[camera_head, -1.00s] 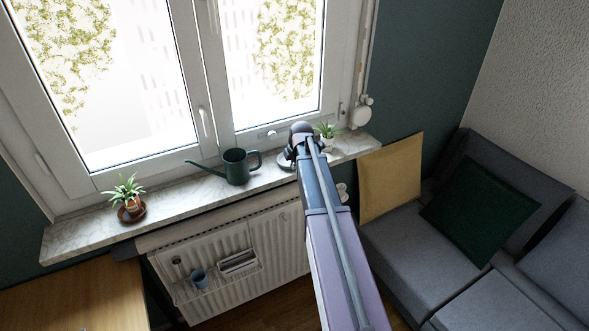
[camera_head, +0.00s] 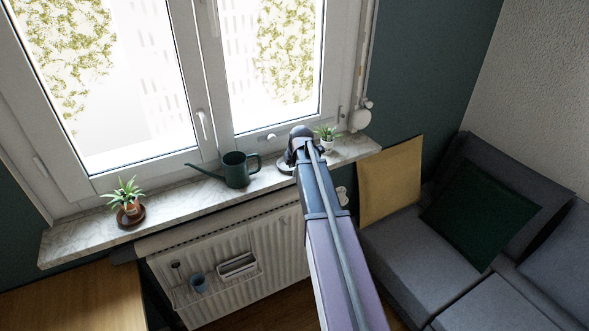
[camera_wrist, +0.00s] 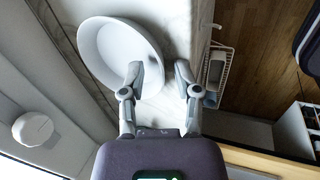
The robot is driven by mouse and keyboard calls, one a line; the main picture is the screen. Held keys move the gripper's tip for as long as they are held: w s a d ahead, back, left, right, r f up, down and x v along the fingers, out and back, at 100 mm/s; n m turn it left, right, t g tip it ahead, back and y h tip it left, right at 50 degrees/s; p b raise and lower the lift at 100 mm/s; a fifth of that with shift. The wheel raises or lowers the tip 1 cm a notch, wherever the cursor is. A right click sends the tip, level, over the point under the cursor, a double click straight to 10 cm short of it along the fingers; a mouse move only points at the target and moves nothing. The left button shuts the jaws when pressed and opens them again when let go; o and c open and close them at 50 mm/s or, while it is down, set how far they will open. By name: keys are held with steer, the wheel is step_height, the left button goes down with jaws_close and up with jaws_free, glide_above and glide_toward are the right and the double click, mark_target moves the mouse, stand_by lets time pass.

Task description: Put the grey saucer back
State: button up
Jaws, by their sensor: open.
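The grey saucer (camera_wrist: 112,48) fills the upper left of the wrist view and looks pale and empty. It rests on the marble windowsill (camera_head: 190,200). In the head view only a sliver of the saucer (camera_head: 285,167) shows left of my arm. My gripper (camera_wrist: 159,72) is open at the saucer's right rim. One finger overlaps the inside of the dish and the other is outside it, so the rim lies between them. I cannot tell whether either finger touches it. In the head view my gripper's fingers are hidden behind my arm.
A green watering can (camera_head: 236,170) stands left of my arm on the sill. A small plant in a white pot (camera_head: 327,145) is just right of it. A rack (camera_head: 215,287) hangs on the radiator below.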

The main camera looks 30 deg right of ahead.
steer(key=shift+r, duration=0.15)
steer(key=p+v, duration=1.1)
steer(key=v, duration=0.1)
stand_by(0.6)
stand_by(0.6)
steer(key=s+a+f+m+g, duration=0.1)
steer(key=s+a+m+g, duration=0.3)
steer(key=s+a+m, duration=1.3)
steer(key=s+a, duration=0.3)
steer(key=a, duration=0.2)
steer(key=shift+a, duration=0.35)
